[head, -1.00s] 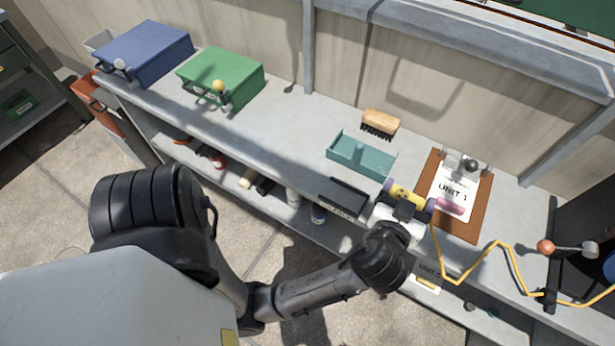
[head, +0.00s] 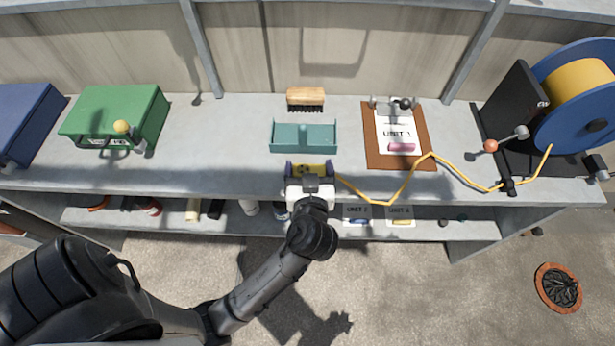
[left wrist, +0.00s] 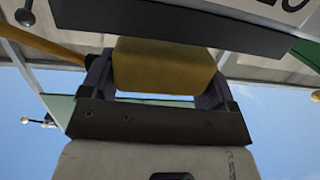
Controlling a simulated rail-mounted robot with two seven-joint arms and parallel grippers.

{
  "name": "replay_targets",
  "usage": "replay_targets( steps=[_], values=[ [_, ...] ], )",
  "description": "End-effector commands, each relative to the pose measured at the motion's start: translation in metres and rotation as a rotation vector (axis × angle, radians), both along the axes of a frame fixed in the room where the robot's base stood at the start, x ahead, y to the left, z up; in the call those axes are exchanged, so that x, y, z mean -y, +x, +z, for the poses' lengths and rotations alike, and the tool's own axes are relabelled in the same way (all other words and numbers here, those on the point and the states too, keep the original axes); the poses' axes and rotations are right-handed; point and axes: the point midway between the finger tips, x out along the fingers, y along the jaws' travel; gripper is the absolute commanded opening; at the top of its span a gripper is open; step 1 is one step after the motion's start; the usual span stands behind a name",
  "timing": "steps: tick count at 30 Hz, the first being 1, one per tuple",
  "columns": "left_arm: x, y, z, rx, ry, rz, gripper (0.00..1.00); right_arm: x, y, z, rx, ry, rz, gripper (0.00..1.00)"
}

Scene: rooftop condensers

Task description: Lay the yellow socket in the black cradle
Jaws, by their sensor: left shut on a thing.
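The yellow socket (head: 309,169) is between the fingers of my left gripper (head: 309,172), just in front of the teal tray at the shelf's front edge. It also shows in the left wrist view (left wrist: 165,67), gripped between two purple-grey fingers. A yellow cord runs from the socket's side to the right. In the head view the black cradle is hidden by my left gripper and the socket. A dark panel (left wrist: 170,27) close beyond the socket in the left wrist view looks like the cradle's wall. I cannot tell whether the socket touches it. My right gripper is not in view.
The teal tray (head: 304,151) and a brush (head: 305,97) lie behind the socket. A brown clipboard (head: 426,150) is to the right, then the blue cord reel (head: 550,122). A green box (head: 115,108) stands left, with bare shelf between it and the tray.

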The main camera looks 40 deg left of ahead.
Motion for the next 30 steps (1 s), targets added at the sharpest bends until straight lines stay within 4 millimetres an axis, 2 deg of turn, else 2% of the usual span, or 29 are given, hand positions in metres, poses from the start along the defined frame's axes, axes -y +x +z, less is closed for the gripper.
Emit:
replay_targets(
  steps=[1, 6, 21, 22, 27, 30],
  values=[
    [0.000, 0.000, -0.012, -0.004, 0.003, -0.001, 0.51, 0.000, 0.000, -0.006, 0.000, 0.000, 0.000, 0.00],
    [0.000, 0.000, -0.028, -0.002, 0.001, 0.001, 0.51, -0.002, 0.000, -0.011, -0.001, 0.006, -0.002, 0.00],
    [0.000, 0.000, -0.034, 0.000, 0.000, 0.000, 0.51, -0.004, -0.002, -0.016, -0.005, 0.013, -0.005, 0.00],
    [0.000, 0.000, -0.034, -0.001, -0.001, 0.000, 0.82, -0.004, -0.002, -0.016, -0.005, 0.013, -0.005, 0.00],
    [0.000, 0.000, -0.033, -0.001, -0.001, 0.000, 0.98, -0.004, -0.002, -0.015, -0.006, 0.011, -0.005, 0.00],
    [0.000, 0.000, -0.033, -0.001, -0.001, -0.001, 1.00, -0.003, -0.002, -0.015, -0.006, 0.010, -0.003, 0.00]
  ],
)
